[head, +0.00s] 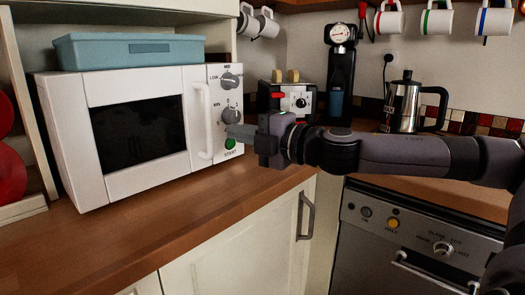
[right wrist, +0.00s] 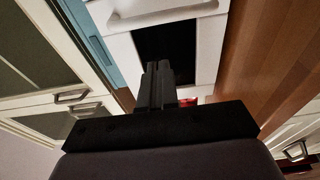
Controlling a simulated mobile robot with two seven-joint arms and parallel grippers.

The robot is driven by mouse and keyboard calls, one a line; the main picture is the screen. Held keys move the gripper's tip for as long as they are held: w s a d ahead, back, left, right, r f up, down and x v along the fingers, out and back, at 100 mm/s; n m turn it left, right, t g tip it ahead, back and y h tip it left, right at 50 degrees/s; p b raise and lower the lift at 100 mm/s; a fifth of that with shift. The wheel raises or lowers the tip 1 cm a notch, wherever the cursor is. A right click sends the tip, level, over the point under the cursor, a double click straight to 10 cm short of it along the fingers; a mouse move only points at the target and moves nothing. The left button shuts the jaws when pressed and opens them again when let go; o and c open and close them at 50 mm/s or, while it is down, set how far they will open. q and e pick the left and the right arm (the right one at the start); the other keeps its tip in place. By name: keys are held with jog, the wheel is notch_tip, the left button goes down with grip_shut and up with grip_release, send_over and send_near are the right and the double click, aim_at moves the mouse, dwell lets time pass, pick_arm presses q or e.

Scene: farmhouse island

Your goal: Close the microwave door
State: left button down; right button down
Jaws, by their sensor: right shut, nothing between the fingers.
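The white microwave (head: 195,85) stands on the wooden counter at the left of the head view. Its door (head: 140,85), with a dark window, looks flush with the control panel; I cannot tell whether it is latched. The white door handle (head: 203,122) is at the door's right edge. My right gripper (head: 232,131) is shut and empty, pointing left in front of the control panel, right of the handle. In the right wrist view the shut fingers (right wrist: 158,75) overlap the dark window (right wrist: 180,38), and the handle (right wrist: 165,14) is at the top. My left gripper is out of view.
A blue container (head: 130,50) sits on top of the microwave. A toaster (head: 295,100), a black coffee device (head: 341,75) and a moka pot (head: 405,105) stand farther right. The wooden counter (head: 150,220) in front of the microwave is clear.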

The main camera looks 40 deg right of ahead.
jog(key=shift+b+v, duration=1.75)
jog(key=shift+v, duration=0.65)
jog(key=shift+d, duration=0.15)
